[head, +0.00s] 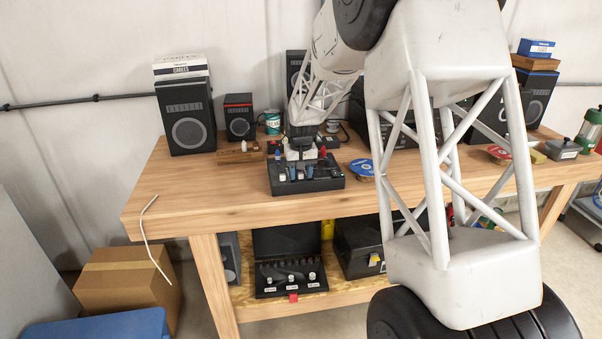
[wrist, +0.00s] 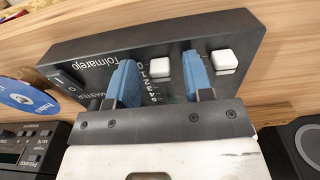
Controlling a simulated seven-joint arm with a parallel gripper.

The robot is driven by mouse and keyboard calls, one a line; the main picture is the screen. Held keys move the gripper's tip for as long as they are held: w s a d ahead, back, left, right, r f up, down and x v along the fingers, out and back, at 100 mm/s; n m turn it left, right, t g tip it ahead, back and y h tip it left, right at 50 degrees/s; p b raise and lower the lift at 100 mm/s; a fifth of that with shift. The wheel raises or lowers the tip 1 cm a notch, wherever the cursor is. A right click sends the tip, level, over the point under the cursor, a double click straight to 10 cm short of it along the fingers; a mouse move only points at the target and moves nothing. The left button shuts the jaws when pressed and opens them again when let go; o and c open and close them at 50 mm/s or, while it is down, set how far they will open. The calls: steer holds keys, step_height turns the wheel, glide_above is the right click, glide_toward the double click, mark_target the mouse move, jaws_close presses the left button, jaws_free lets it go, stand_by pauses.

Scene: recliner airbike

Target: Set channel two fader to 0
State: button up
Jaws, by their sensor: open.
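The black mixer (head: 335,183) sits near the front edge of the wooden workbench, and its top panel fills much of the wrist view (wrist: 100,48). Two white fader knobs show in the wrist view: one (wrist: 160,68) between the blue fingers in the picture, the other (wrist: 225,62) to their right. Which is channel two cannot be read. Scale digits show beside the first knob. My gripper (head: 301,172) is open over the mixer; its blue fingers (wrist: 160,60) stand apart with no visible grip on a knob. The palm hides the near part of the panel.
A dark switch (wrist: 65,82) and MASTER lettering are left of the fingers in the wrist view. A round blue-labelled item (head: 361,168) lies right of the mixer. Speakers (head: 187,118) stand at the back. Bare bench (head: 190,190) lies left of the mixer.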

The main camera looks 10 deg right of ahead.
mark_target(301, 174)
steer(key=shift+r, duration=3.85)
steer(key=shift+r, duration=0.1)
steer(key=s+r, duration=0.4)
steer(key=s, duration=0.5)
steer(key=s+d+r+t, duration=0.1)
steer(key=s+r, duration=0.2)
steer(key=s, duration=0.7)
steer(key=s+r, duration=0.4)
steer(key=s, duration=0.5)
steer(key=s+f, duration=0.2)
steer(key=s, duration=1)
steer(key=s+f+t, duration=0.1)
steer(key=s+f, duration=0.1)
steer(key=s, duration=1)
steer(key=shift+d+f+t, duration=0.15)
steer(key=shift+d+t, duration=0.15)
steer(key=shift+d, duration=0.15)
